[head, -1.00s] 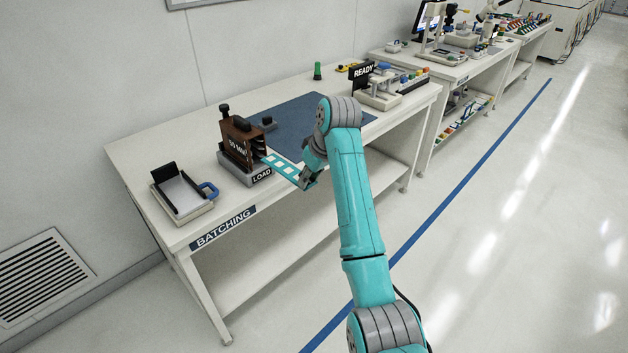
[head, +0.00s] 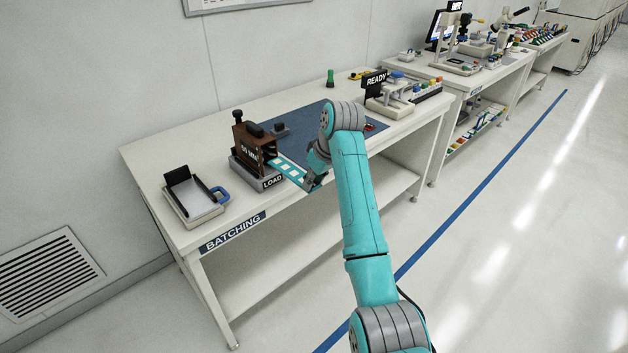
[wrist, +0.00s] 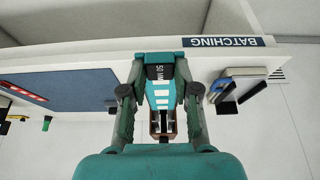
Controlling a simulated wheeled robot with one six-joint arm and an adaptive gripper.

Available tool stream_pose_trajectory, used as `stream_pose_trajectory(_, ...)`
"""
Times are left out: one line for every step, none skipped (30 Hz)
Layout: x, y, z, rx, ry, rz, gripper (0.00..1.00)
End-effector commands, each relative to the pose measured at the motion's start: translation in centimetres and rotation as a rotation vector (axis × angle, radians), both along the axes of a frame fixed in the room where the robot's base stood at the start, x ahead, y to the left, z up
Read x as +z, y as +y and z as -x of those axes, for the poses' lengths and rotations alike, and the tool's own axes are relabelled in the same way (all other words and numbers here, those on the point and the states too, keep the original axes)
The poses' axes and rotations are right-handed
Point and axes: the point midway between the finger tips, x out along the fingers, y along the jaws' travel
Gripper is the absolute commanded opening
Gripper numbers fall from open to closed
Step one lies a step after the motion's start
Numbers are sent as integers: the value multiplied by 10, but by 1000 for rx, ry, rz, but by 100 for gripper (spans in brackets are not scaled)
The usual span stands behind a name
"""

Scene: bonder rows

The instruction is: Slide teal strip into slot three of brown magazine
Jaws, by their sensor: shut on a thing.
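The brown magazine (head: 245,147) stands upright on a grey base labelled LOAD (head: 262,178) near the front of the batching table. The teal strip (head: 290,169) has pale square pads and runs from the magazine's open right side to my gripper (head: 314,184). My gripper is shut on the strip's outer end. The strip's far end meets the magazine opening; which slot it lines up with is too small to tell. In the wrist view the strip (wrist: 162,97) lies between the fingers and points at the magazine (wrist: 162,136).
A tray with a white sheet and blue handle (head: 197,201) sits left of the magazine. A blue mat (head: 300,125) covers the table behind the strip. A READY sign (head: 375,82) and fixture stand at the right. The floor in front is clear.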

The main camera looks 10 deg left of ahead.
Motion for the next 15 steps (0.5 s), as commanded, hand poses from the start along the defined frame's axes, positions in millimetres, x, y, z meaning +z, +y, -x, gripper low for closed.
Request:
stream_pose_trajectory(0,0,0,0,-1,-1,0)
stream_pose_trajectory(0,0,0,0,-1,-1,0)
stream_pose_trajectory(0,0,0,0,-1,-1,0)
stream_pose_trajectory(0,0,0,0,-1,-1,0)
stream_pose_trajectory(0,0,0,0,-1,-1,0)
stream_pose_trajectory(0,0,0,0,-1,-1,0)
stream_pose_trajectory(0,0,0,0,-1,-1,0)
stream_pose_trajectory(0,0,0,0,-1,-1,0)
stream_pose_trajectory(0,0,0,0,-1,-1,0)
stream_pose_trajectory(0,0,0,0,0,0,0)
stream_pose_trajectory(0,1,-1,0,0,0,0)
stream_pose_trajectory(1,2,-1,0,0,0,0)
stream_pose_trajectory(1,3,-2,0,0,0,0)
stream_pose_trajectory(1,4,-3,0,0,0,0)
stream_pose_trajectory(1,5,-4,0,0,0,0)
